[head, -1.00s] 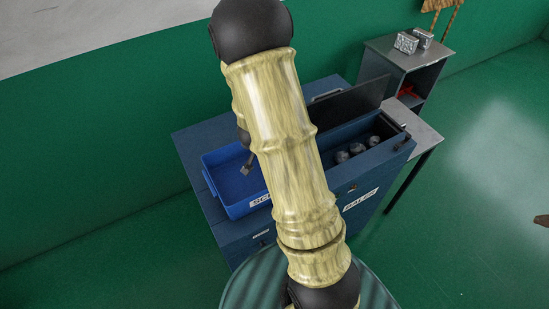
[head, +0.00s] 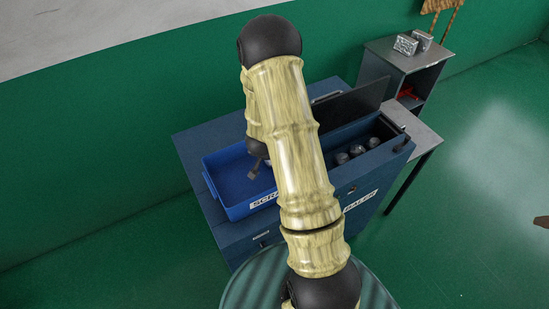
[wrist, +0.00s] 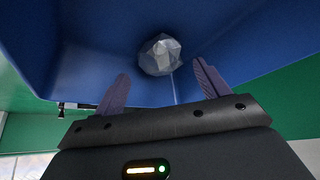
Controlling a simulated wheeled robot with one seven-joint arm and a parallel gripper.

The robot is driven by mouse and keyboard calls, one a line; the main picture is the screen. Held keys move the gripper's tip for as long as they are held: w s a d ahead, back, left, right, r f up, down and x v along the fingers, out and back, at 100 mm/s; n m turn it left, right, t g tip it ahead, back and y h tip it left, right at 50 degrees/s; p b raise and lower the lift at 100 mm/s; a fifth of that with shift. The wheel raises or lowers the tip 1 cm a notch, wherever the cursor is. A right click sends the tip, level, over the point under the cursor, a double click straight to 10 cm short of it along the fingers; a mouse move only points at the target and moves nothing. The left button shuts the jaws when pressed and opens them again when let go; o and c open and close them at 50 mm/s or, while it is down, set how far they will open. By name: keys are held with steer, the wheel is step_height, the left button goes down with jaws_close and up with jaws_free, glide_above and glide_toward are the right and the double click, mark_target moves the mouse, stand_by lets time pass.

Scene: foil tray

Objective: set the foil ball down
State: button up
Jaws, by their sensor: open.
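A silvery, faceted foil ball (wrist: 160,55) lies in the blue tray (wrist: 90,45), just beyond my fingers in the wrist view. My gripper (wrist: 163,72) is open, its two dark fingers spread apart with the ball ahead of the gap between them. The ball looks free of both fingers. In the head view my gripper (head: 254,173) hangs low over the blue tray (head: 213,168), which is labelled with letters starting "SCRA".
A blue cabinet (head: 230,236) carries the tray. To its right, an open bin labelled "BALER" (head: 360,201) holds several foil lumps (head: 357,149), with a dark raised lid (head: 350,105) behind. A grey shelf (head: 385,47) with metallic blocks (head: 406,45) stands at the back right.

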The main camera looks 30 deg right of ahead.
steer(key=shift+p+x, duration=1.2)
steer(key=shift+x, duration=1.35)
steer(key=shift+d+r, duration=0.1)
steer(key=c, duration=0.8)
step_height(320, 180, up, 10)
steer(key=shift+b, duration=0.8)
